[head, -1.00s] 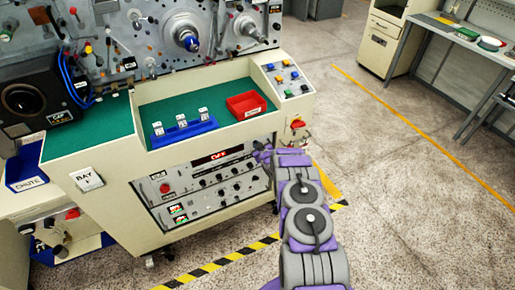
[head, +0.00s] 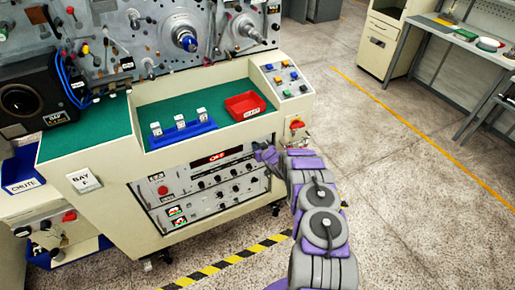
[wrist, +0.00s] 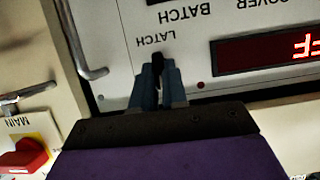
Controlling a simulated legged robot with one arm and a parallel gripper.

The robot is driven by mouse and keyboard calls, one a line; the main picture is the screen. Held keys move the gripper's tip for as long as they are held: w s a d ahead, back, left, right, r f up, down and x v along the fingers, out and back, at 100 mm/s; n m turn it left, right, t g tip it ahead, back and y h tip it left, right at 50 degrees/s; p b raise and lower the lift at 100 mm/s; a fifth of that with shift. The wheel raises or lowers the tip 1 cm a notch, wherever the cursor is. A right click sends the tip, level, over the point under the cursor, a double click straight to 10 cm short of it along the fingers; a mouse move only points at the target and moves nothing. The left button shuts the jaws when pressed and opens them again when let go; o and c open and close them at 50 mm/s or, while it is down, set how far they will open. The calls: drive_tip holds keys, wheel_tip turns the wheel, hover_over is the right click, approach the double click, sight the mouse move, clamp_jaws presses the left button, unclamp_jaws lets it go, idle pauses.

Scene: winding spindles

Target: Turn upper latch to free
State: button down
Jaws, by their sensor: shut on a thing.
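The control panel with the latch is on the front of the cream machine, at the upper right of the panel in the head view. In the wrist view the lettering is upside down, and a small black latch knob (wrist: 157,63) sits by the word LATCH. My gripper (wrist: 158,77) is shut on this knob, its blue-grey fingers on either side of it. Most of the knob is hidden by the fingers. In the head view my gripper (head: 264,154) reaches the panel's right end. The red display (head: 211,160) appears to read OFF.
A metal handle (wrist: 85,50) stands close to my gripper in the wrist view. A red MAIN switch (wrist: 25,157) is at its lower left. Above the panel are a red tray (head: 245,105) and a blue rack (head: 181,134). The floor at right is open.

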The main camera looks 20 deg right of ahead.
drive_tip(key=c, duration=1.2)
unclamp_jaws()
drive_tip(key=shift+w+f, duration=0.1)
drive_tip(key=shift+f, duration=0.1)
drive_tip(key=shift+o, duration=0.2)
drive_tip(key=shift+r, duration=0.15)
drive_tip(key=p+v, duration=0.3)
drive_tip(key=v, duration=1.4)
drive_tip(key=shift+d, duration=0.15)
